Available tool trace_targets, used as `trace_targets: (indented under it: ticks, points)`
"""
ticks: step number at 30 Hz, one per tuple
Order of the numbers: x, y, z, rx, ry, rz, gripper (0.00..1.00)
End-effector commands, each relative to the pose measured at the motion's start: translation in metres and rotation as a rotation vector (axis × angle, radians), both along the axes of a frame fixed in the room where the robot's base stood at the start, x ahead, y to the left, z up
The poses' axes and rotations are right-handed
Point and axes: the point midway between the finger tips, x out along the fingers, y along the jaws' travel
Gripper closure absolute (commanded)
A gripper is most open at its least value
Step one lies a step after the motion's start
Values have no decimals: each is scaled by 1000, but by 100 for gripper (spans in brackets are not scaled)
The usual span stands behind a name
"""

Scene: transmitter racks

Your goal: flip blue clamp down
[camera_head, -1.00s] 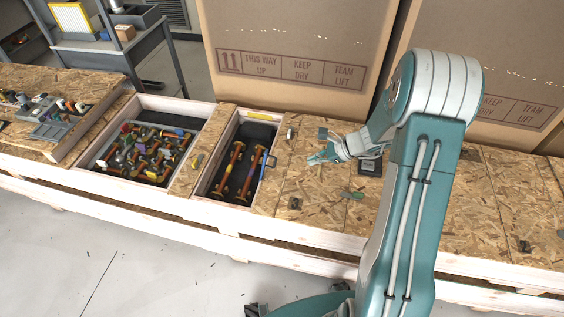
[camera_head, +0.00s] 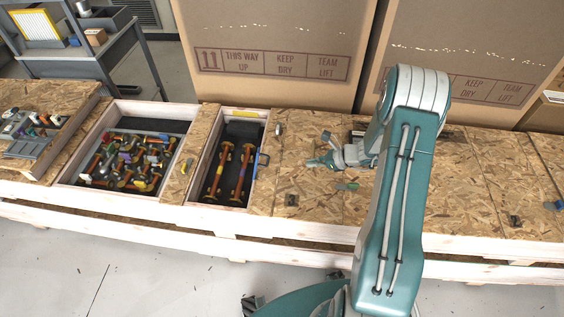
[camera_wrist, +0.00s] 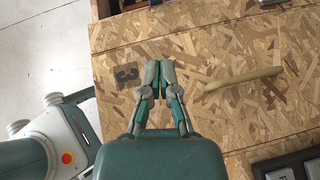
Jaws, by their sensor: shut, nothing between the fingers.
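A small blue clamp-like part (camera_head: 263,159) is at the right rim of the bin with the long hammers in the head view. I cannot tell its exact pose. My gripper (camera_head: 312,163) is to the right of it, over the wooden board, apart from it. In the wrist view my gripper's fingers (camera_wrist: 160,64) are together and empty above the board. Another small blue object (camera_head: 556,205) lies at the far right; it is too small to identify.
The long-hammer bin (camera_head: 198,170) and a fuller bin (camera_head: 60,170) are at left. Large cartons (camera_head: 270,60) stand behind the bench. Most of the wooden top (camera_head: 480,200) at right is clear.

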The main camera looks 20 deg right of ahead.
Motion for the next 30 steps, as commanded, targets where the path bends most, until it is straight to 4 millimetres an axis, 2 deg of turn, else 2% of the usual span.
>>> trace_targets:
  ticks: [5, 18, 24, 30]
  points:
    - [9, 16, -12, -1, 2, 4, 100]
    - [45, 75, -57, 0, 1, 5, 100]
    - [61, 96, -48, -1, -1, 3, 100]
    - [65, 103, -46, -1, 0, 2, 100]
